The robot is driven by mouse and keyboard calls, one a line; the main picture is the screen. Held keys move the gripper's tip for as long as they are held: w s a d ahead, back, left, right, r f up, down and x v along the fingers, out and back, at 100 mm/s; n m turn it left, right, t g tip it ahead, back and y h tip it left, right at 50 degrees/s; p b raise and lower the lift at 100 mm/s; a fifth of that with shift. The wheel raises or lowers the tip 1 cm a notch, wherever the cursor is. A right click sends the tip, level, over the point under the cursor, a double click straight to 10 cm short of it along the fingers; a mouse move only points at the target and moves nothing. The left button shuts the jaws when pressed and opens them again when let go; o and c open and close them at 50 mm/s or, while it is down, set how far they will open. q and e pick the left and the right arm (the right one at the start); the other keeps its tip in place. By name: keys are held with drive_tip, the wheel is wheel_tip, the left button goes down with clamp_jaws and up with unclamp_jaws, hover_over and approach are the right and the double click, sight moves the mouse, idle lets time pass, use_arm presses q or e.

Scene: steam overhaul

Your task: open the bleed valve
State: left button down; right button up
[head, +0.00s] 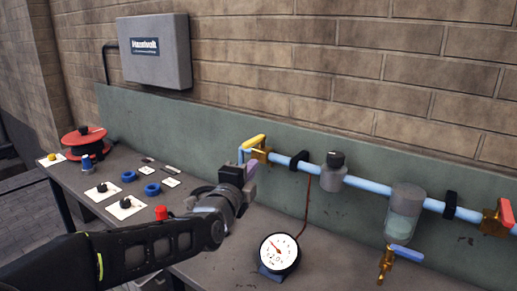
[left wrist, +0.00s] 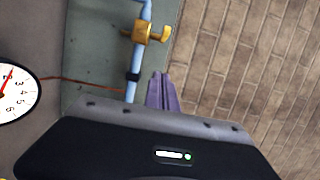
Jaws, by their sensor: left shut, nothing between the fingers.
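A small brass valve with a blue lever (head: 407,252) hangs below a clear-bowled cylinder (head: 403,213) on the light blue pipe. A brass valve with a yellow handle (head: 253,142) sits at the pipe's left end; it also shows in the left wrist view (left wrist: 150,32). A red-handled brass valve (head: 500,217) is at the right edge. No label shows which one is the bleed valve. My left gripper (head: 251,168) has purple fingers, also visible in the left wrist view (left wrist: 162,92). It is shut and empty, just in front of and below the yellow-handled valve in the head view.
A round white gauge (head: 279,252) stands on the bench (head: 215,268), right of my left arm. Blue rings (head: 152,189), a red reel (head: 84,140) and small knobs on cards lie at the left. A grey box (head: 156,50) hangs on the brick wall.

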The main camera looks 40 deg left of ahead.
use_arm(q)
drive_tip(key=shift+w+d, duration=0.15)
drive_tip(key=w+a+p, duration=0.3)
drive_tip(key=w+a, duration=0.3)
drive_tip(key=w, duration=0.3)
drive_tip(key=shift+w+a+p, duration=0.25)
drive_tip(key=shift+a+p, duration=0.1)
drive_tip(key=shift+a, duration=0.05)
drive_tip(key=shift+f, duration=0.1)
idle(0.4)
